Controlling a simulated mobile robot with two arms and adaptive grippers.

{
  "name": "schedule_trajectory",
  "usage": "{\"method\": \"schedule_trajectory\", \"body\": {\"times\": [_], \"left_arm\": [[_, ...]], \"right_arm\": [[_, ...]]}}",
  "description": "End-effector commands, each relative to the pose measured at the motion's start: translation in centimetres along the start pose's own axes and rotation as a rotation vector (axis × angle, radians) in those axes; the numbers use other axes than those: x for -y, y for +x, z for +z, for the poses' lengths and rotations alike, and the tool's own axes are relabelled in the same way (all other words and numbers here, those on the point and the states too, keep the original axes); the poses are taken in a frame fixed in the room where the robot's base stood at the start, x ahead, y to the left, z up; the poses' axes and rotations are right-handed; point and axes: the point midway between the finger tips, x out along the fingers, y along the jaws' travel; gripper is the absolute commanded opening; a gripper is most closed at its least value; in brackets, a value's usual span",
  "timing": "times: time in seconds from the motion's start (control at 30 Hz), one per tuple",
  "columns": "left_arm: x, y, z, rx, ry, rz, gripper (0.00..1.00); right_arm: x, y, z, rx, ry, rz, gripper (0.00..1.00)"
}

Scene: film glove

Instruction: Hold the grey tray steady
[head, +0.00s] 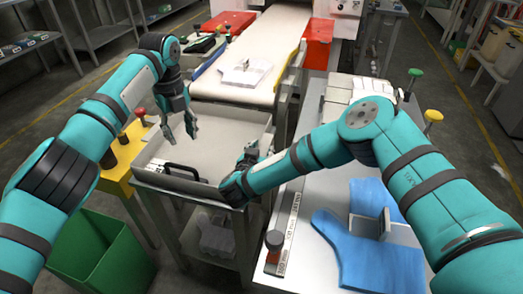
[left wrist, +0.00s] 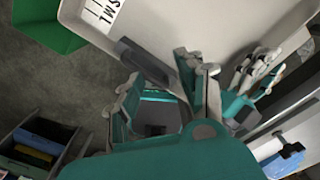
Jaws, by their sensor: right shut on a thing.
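The grey tray (head: 240,128) sits on a metal stand in the middle of the head view. It has a black handle (head: 183,170) and a lettered white label near its front left corner. The tray also fills the top of the left wrist view (left wrist: 225,28). My left gripper (head: 180,128) hangs over the tray's left part with its fingers apart and nothing between them. In the left wrist view its fingers (left wrist: 165,95) are near the dark handle (left wrist: 145,60). My right gripper (head: 242,168) is shut on the tray's right rim; its fingertips are partly hidden.
A conveyor (head: 260,50) runs behind the tray with a pale item on it. At right, a bench (head: 315,180) holds a blue glove (head: 372,235). A green bin (head: 95,255) stands on the floor at left. A yellow stand (head: 125,150) is beside the tray.

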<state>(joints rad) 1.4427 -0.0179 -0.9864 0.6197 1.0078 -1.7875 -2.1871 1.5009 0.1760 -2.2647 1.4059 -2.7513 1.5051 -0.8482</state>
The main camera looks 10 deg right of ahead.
Motion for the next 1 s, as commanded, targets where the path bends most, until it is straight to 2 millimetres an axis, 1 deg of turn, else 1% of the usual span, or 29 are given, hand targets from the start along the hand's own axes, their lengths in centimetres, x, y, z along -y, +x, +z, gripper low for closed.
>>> {"method": "schedule_trajectory", "body": {"times": [0.07,0.1,0.33,0.43,0.57,0.67,0.8,1.0], "left_arm": [[0.0,0.0,0.0,0.0,0.0,0.0,0.38],[0.0,0.0,0.0,0.0,0.0,0.0,0.4],[0.0,0.0,0.0,0.001,-0.005,-0.002,0.4],[-0.3,-0.3,0.0,0.006,-0.042,-0.015,0.4],[-1.0,-1.1,-0.1,0.022,-0.159,-0.053,0.4],[-2.0,-1.9,-0.6,0.037,-0.282,-0.09,0.4],[-3.7,-3.0,-1.6,0.051,-0.443,-0.137,0.4],[-5.4,-3.8,-3.0,0.061,-0.596,-0.178,0.4]], "right_arm": [[0.0,0.0,0.0,-0.001,0.0,0.0,0.0],[0.0,0.0,0.0,-0.001,0.0,0.0,0.0],[0.0,0.0,0.0,-0.001,0.0,0.0,0.0],[0.0,0.0,0.0,-0.001,0.0,0.001,0.0],[0.0,0.0,0.0,-0.001,0.0,0.001,0.0],[0.0,0.0,0.0,-0.001,0.0,0.001,0.0],[0.0,0.0,-0.1,-0.001,0.0,0.001,0.0],[0.0,0.0,-0.1,-0.001,-0.001,0.001,0.0]]}}
